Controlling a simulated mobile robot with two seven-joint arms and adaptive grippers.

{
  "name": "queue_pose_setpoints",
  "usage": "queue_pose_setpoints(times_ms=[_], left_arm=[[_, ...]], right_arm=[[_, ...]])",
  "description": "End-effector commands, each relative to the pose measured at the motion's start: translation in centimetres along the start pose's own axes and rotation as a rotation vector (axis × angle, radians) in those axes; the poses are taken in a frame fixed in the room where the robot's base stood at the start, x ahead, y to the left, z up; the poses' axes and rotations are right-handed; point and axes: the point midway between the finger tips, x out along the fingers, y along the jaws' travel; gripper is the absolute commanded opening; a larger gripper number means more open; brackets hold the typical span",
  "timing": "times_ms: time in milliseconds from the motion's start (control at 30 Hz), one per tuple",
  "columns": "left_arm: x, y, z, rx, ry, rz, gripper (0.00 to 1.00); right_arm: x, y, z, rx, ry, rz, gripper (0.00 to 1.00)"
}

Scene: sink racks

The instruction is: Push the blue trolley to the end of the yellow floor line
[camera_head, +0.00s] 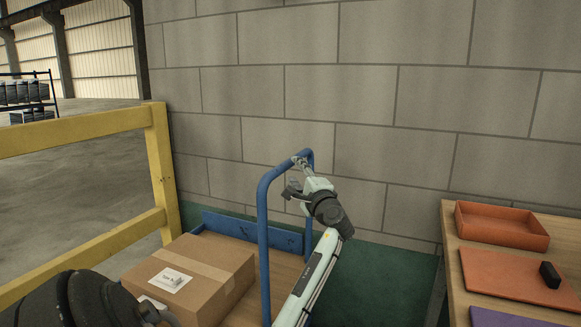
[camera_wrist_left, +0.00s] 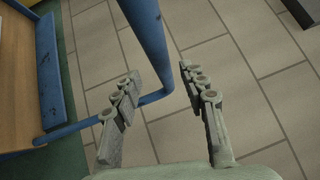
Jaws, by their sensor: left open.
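The blue trolley (camera_head: 264,225) stands in front of the grey block wall, with a tall blue tube handle and a wooden deck. Its handle also shows in the left wrist view (camera_wrist_left: 148,30). My left gripper (camera_head: 298,178) is open at the upper part of the handle. In the left wrist view the blue tube runs between the open fingers (camera_wrist_left: 160,76) and bends left behind one finger. I cannot tell whether the fingers touch it. No yellow floor line shows. My right gripper is not in view.
A cardboard box (camera_head: 192,282) sits on the trolley deck. A yellow railing (camera_head: 160,160) stands on the left. A wooden table (camera_head: 455,262) with an orange tray (camera_head: 502,226) stands at the right. Green floor (camera_head: 385,280) lies between trolley and table.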

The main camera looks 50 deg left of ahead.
Motion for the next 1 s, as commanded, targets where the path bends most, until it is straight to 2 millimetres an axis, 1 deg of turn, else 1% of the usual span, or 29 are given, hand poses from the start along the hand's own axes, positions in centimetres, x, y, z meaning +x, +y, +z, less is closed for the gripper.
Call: queue_pose_setpoints(times_ms=[33,100,200,333,467,1000], left_arm=[[-1.2,0.1,-0.1,-0.001,0.003,0.001,0.43],[-2.5,0.1,0.0,-0.001,0.002,0.001,0.43],[-4.1,0.1,0.0,-0.001,0.001,0.001,0.43],[-5.3,0.0,0.1,0.0,-0.001,0.0,0.43],[-5.7,0.0,0.1,0.0,-0.002,0.0,0.43],[-5.7,0.0,0.1,0.0,-0.001,0.0,0.43]], right_arm=[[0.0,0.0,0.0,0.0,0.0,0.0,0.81],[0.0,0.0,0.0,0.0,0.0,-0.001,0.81],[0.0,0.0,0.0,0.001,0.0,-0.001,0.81],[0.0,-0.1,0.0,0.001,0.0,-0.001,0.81],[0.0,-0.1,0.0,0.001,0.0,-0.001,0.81],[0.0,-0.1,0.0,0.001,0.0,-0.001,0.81]])
